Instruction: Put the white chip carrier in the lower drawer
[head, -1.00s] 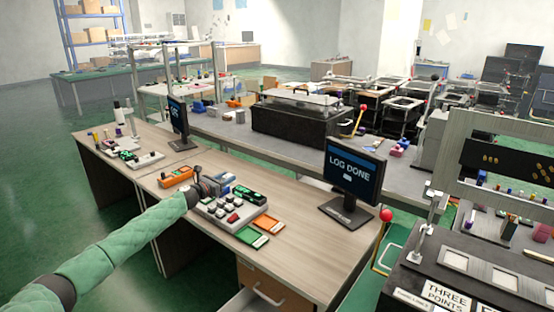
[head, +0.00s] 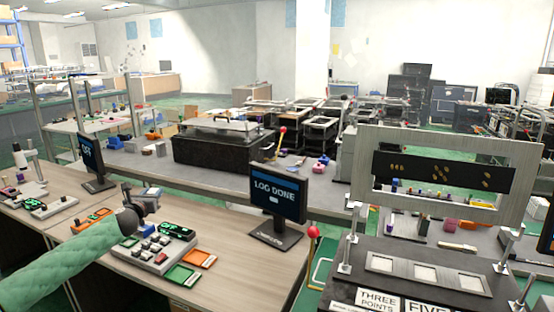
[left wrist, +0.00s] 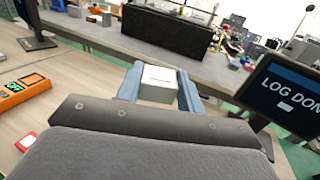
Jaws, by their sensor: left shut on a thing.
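My left gripper (head: 147,196) is above the wooden desk, beside the grey button panel. In the left wrist view its two blue-grey fingers (left wrist: 160,88) are shut on the white chip carrier (left wrist: 158,77), a small pale block. The carrier is held between the fingers, clear of the desk. In the head view the carrier is too small and covered to make out. The lower drawer is not in view now. My right gripper is not in view.
The grey button panel (head: 152,248) and green and orange trays (head: 184,275) lie on the desk (head: 232,262). A "LOG DONE" monitor (head: 278,194) stands to their right. An orange meter (left wrist: 25,92) is left of the gripper. A red-knobbed lever (head: 313,233) stands past the desk's right edge.

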